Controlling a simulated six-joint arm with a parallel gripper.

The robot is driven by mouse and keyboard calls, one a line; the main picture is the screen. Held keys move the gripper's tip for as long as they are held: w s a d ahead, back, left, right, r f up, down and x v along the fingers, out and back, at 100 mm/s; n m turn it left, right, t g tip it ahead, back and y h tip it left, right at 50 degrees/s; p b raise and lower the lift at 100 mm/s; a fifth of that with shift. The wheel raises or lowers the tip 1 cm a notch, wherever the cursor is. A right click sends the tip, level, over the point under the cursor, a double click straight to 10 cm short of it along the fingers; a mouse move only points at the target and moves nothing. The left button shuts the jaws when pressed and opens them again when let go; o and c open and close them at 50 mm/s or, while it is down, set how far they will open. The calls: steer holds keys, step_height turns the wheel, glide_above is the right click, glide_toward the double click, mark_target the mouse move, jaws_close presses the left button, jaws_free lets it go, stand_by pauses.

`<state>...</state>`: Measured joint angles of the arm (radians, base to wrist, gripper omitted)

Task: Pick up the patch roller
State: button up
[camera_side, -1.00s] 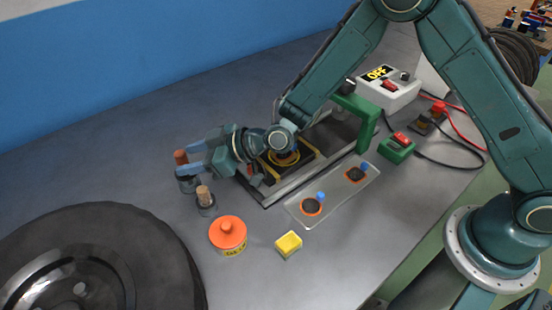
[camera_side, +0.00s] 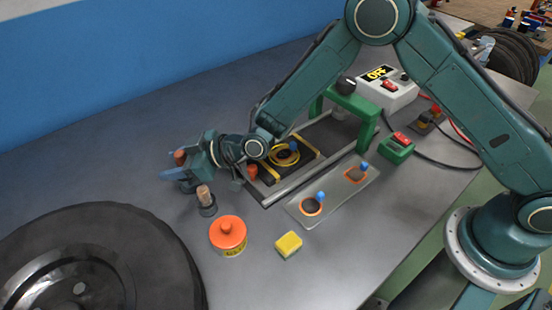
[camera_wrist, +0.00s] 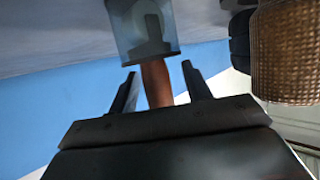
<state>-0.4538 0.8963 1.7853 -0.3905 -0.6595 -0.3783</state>
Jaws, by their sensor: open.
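The patch roller appears to be the tool with a red-brown handle (camera_side: 180,155), upright at the left of the bench. The handle also shows in the wrist view (camera_wrist: 156,82), with its lower end inside a clear cup (camera_wrist: 142,32) that holds a grey part. My gripper (camera_side: 180,174) is open at the handle. In the wrist view my two fingers (camera_wrist: 160,84) stand one on each side of the handle, with gaps showing. In the side view the gripper hides most of the cup and the handle's lower part.
A cork-coloured handle in a dark holder (camera_side: 206,198) stands close beside my gripper; it looms at the right of the wrist view (camera_wrist: 288,50). An orange-lidded tin (camera_side: 228,235), a yellow block (camera_side: 288,244) and a large black tyre (camera_side: 95,225) stand nearer the front.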

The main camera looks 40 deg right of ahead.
jaws_close()
steer(key=shift+r, duration=0.2)
step_height(320, 180, up, 20)
stand_by(0.8)
steer(key=shift+f, duration=0.1)
steer(key=shift+f, duration=0.15)
stand_by(0.3)
